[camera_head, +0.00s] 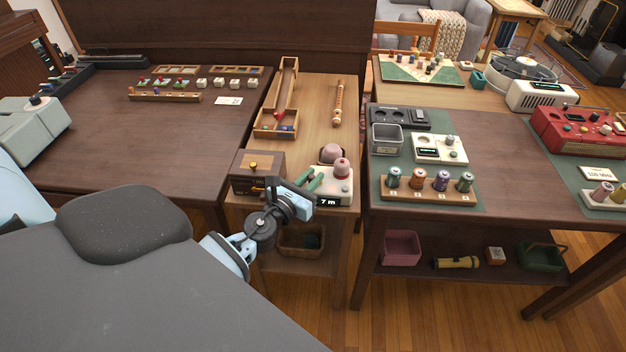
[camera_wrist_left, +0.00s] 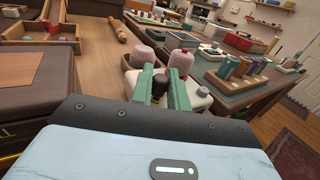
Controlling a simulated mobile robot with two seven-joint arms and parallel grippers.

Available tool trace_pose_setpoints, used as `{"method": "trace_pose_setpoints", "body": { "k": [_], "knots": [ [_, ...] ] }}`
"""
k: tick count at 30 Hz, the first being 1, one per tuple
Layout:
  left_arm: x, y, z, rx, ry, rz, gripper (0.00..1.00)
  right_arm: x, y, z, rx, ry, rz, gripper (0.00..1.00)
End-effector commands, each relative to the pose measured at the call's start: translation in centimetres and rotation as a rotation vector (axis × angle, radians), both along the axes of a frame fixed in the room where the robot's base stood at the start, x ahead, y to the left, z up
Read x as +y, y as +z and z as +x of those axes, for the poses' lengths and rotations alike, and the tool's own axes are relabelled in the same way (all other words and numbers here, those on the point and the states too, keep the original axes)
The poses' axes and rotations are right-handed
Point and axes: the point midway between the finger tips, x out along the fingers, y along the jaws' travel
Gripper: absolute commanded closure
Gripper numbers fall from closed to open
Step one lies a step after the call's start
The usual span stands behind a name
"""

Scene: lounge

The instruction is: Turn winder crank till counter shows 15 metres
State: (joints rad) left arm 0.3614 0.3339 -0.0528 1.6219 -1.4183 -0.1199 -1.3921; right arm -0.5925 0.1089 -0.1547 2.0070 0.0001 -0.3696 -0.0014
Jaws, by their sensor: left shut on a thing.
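The winder (camera_head: 343,188) is a cream box on the near right corner of the middle wooden table. Its dark counter (camera_head: 327,202) reads 7 m. Two pink yarn bodies (camera_head: 342,168) stand on and behind it; they also show in the left wrist view (camera_wrist_left: 181,60). My left gripper (camera_head: 314,181) is at the winder's left side, with its green fingers shut on the crank's dark knob (camera_wrist_left: 160,83). The fingers hide most of the crank arm. My right gripper is not in view.
A wooden box with a brass knob (camera_head: 258,174) stands close left of my left gripper. A wooden tray (camera_head: 277,124) and a turned wooden rod (camera_head: 338,103) lie behind. A rack of thread spools (camera_head: 428,195) stands on the right table, across a gap. A basket (camera_head: 300,242) sits on the shelf below.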

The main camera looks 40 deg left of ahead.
Motion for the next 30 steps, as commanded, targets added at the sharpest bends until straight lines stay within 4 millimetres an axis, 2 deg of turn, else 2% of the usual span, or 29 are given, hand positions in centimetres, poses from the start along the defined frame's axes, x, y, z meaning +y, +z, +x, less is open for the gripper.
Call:
{"method": "trace_pose_setpoints", "body": {
  "k": [7,8,12,23,30],
  "knots": [
    [0.0,0.1,0.0,0.0,0.0,0.0,1.0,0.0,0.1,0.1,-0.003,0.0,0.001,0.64],
    [0.0,0.1,0.0,-0.001,0.0,0.0,0.8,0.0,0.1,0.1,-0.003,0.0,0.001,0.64],
    [0.0,0.1,0.0,0.0,0.001,0.0,0.64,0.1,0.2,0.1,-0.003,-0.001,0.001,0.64],
    [0.0,0.0,-0.5,0.001,0.001,0.0,0.64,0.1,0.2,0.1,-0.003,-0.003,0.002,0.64],
    [-0.2,-0.2,-3.8,0.003,0.0,0.001,0.64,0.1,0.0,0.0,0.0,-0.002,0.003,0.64]
  ]
}}
